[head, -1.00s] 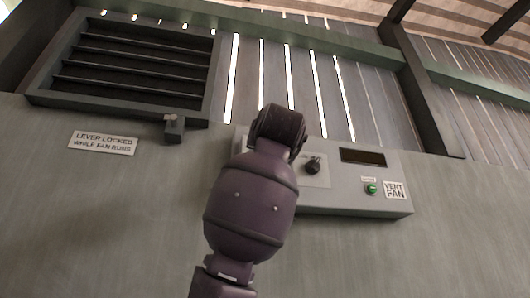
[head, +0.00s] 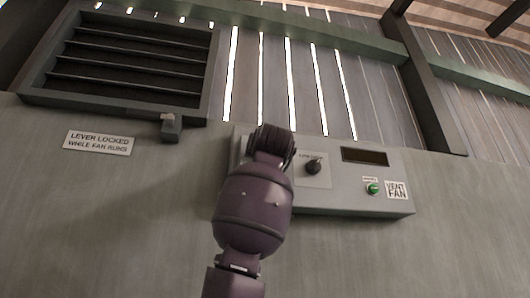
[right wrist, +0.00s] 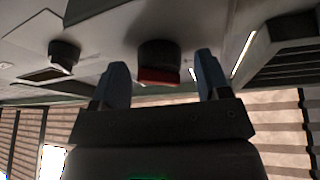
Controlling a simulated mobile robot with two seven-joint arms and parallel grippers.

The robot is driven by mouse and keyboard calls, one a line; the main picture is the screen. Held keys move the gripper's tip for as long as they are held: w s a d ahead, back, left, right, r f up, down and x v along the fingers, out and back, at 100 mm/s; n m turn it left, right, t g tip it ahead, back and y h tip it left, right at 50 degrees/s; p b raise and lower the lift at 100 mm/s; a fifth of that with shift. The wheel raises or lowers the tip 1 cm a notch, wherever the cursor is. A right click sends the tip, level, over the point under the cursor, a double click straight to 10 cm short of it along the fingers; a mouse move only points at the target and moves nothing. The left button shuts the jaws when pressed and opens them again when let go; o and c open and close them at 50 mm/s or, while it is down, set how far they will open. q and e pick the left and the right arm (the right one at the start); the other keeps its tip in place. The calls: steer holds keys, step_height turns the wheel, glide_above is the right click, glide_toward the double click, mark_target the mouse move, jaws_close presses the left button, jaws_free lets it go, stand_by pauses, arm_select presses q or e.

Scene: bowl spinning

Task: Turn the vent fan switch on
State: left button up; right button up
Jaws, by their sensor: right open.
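A grey control panel (head: 355,206) is mounted on the wall, with a "VENT FAN" label (head: 396,190) at its right end. It carries a black knob (head: 313,167), a dark display (head: 365,156) and a green button or light (head: 373,188). My right arm hides the panel's left part and its own gripper in the head view. In the right wrist view my right gripper (right wrist: 162,78) is open with two blue fingers. A black switch with a red face (right wrist: 158,62) appears between the fingertips; I cannot tell whether they touch it. The black knob (right wrist: 64,54) shows left of it.
A louvred vent (head: 125,65) is at the upper left, with a small grey lever (head: 171,127) at its lower edge. A sign (head: 100,142) below it reads "LEVER LOCKED WHILE FAN RUNS". The wall right of and below the panel is clear.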

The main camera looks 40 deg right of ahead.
steer(key=c, duration=0.9)
steer(key=shift+m, duration=0.5)
steer(key=m+g+h+p, duration=0.1)
steer(key=m+g, duration=0.1)
steer(key=m, duration=0.1)
steer(key=shift+a+r+m, duration=0.1)
steer(key=shift+r+m, duration=0.05)
steer(key=shift+m, duration=0.25)
steer(key=m+g, duration=0.1)
steer(key=m, duration=0.4)
steer(key=m+g+y, duration=0.1)
steer(key=m+g, duration=0.1)
steer(key=m, duration=0.3)
steer(key=m+g, duration=0.2)
steer(key=m, duration=0.3)
steer(key=shift+r+y, duration=0.4)
